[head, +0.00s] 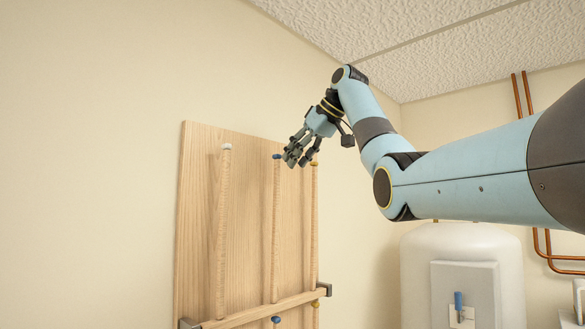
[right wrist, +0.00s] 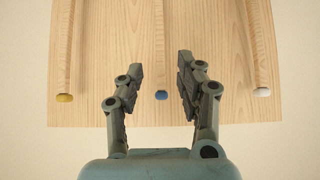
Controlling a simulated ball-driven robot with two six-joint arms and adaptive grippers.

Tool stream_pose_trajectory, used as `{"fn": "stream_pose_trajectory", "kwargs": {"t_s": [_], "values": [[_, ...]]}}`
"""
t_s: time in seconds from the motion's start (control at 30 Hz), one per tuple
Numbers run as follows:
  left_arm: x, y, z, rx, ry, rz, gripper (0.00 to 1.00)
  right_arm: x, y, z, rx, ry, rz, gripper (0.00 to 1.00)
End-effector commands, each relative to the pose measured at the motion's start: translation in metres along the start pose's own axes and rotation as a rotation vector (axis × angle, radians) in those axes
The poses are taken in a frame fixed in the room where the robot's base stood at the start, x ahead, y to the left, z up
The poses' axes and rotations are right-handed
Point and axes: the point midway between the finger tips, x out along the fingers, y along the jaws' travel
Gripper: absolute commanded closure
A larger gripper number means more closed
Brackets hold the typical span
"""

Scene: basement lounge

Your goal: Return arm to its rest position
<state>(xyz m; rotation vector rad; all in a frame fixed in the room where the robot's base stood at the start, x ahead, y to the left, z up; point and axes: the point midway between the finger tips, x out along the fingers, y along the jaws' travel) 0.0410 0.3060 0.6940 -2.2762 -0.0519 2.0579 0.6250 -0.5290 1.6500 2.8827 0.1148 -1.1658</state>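My right arm (head: 450,180) comes in from the right in the head view and reaches up and across to the wall rack. My right gripper (head: 298,158) is in front of the upper part of the wooden rack board (head: 200,190). In the right wrist view its two fingers (right wrist: 157,88) stand apart with nothing between them touching; a blue-tipped wooden cue (right wrist: 160,60) lies beyond the gap. My left gripper shows in neither view.
Wooden cues with white (head: 222,230), blue (head: 275,230) and yellow (head: 314,220) tips stand in the rack behind a wooden rail (head: 265,309). A white tank (head: 420,265) and copper pipes (head: 548,250) are at the right. The left wall is bare.

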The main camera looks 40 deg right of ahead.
Motion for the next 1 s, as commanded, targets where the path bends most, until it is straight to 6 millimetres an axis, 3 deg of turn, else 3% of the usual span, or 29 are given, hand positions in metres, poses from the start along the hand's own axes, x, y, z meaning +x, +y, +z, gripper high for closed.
{"fn": "stream_pose_trajectory", "kwargs": {"t_s": [0.53, 0.63, 0.77, 0.87, 1.0], "values": [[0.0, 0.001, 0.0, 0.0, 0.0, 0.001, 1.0, 0.0, 0.0, 0.001, 0.001, -0.001, 0.0, 0.63], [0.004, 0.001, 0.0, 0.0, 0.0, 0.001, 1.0, 0.014, 0.0, 0.012, 0.002, -0.023, -0.001, 0.63], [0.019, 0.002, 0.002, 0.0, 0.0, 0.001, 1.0, 0.07, -0.008, 0.054, -0.002, -0.111, -0.019, 0.63], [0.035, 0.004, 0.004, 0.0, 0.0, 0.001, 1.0, 0.132, -0.021, 0.108, -0.005, -0.214, -0.046, 0.63], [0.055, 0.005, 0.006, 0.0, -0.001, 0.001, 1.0, 0.213, -0.041, 0.194, -0.002, -0.368, -0.083, 0.63]]}}
